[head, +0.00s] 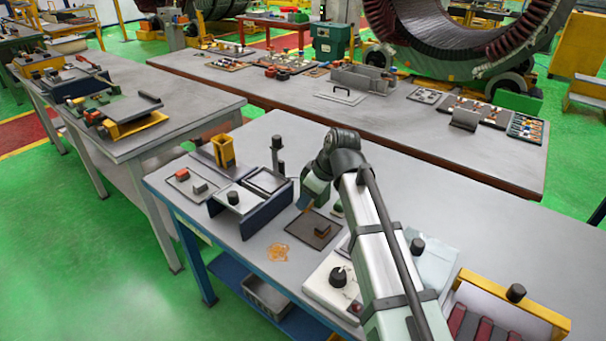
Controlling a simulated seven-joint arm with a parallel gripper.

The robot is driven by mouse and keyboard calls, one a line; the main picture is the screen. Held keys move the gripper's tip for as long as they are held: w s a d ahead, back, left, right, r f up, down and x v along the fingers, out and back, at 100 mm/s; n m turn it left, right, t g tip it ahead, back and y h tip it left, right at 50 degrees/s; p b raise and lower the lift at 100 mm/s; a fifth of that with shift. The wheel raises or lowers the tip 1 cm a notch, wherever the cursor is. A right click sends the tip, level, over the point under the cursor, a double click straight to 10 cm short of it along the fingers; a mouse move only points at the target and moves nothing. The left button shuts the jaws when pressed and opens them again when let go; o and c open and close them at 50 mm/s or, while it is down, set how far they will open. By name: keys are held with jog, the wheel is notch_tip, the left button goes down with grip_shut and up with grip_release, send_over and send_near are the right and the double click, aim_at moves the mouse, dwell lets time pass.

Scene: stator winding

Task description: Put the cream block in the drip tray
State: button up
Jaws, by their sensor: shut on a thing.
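My gripper (306,201) points down over the near table, at the end of my bent arm. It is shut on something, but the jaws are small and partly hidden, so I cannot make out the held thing. I cannot pick out a cream block for certain. A dark flat square tray (298,228) lies just below and in front of my gripper, with a small brown block (322,229) on it. I cannot tell if this is the drip tray. Another shallow tray (177,184) at the table's left holds a red block (182,175) and a grey block (200,187).
A dark-blue-fronted open holder (252,217), a yellow upright holder (223,150) and a black post (277,155) stand left of my gripper. An orange patch (277,252) lies in front. A white box with a black knob (338,277) and a yellow-framed rack (510,310) stand near my arm.

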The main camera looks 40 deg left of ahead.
aim_at(310, 208)
jog(key=shift+w+a+r, duration=0.1)
jog(key=shift+w+a, duration=0.1)
jog(key=shift+a, duration=0.05)
jog(key=shift+f, duration=2)
jog(key=shift+f, duration=1.35)
jog(key=o, duration=1.2)
jog(key=shift+c, duration=0.2)
jog(key=shift+o, duration=0.7)
jog(key=shift+r, duration=0.15)
